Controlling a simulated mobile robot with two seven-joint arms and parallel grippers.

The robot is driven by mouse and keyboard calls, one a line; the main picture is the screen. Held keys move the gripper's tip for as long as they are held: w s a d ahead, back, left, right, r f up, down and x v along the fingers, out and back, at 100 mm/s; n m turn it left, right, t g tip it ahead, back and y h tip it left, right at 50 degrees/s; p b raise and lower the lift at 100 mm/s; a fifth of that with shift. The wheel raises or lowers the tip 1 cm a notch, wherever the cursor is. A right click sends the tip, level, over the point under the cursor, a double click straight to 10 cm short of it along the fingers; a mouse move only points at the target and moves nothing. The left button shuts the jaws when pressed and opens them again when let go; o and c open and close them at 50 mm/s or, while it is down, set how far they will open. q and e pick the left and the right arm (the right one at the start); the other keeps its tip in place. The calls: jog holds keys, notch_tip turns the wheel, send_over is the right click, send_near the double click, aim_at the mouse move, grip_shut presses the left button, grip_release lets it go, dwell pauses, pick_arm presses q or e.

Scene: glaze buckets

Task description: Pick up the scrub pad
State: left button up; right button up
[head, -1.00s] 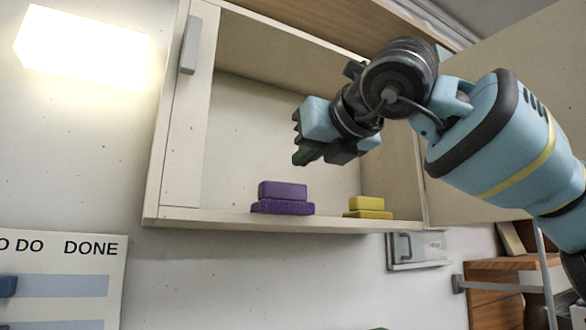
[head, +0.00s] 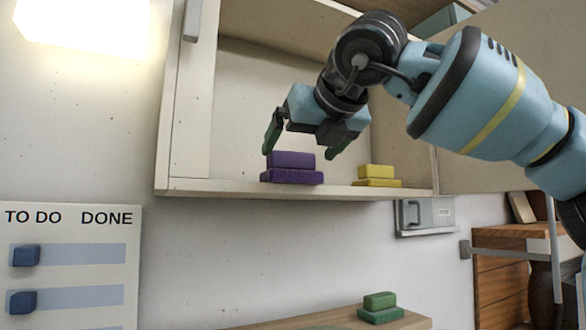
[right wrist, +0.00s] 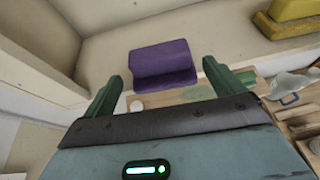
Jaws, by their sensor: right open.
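Three two-layer pads are in view, and I cannot tell which one the task means. The purple pad (head: 291,168) sits on the shelf of the open wall cabinet and shows between my fingers in the right wrist view (right wrist: 163,66). The yellow pad (head: 377,176) sits to its right on the same shelf. A green pad (head: 380,308) lies on a wooden surface below. My right gripper (head: 300,150) is open and empty, its fingers pointing down near the purple pad. My left gripper is not in view.
The cabinet's front edge (head: 300,192) runs below the pads, and its side wall (head: 185,110) stands to the left. A board (head: 70,265) marked TO DO and DONE hangs at lower left. The shelf left of the purple pad is clear.

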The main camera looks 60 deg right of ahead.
aim_at(295, 153)
jog(key=shift+o, duration=0.3)
jog(key=shift+w+d+f, duration=0.1)
jog(key=shift+w, duration=0.15)
jog(key=shift+w+d, duration=0.2)
jog(key=shift+w, duration=0.05)
jog(key=x, duration=0.2)
jog(key=p+x, duration=0.1)
jog(key=x, duration=0.1)
jog(key=shift+w+d, duration=0.2)
jog(key=shift+w, duration=0.05)
jog(key=shift+c, duration=0.6)
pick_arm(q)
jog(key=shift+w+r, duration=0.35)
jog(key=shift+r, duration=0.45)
pick_arm(e)
jog(key=c, duration=0.9)
jog(key=shift+r, duration=0.25)
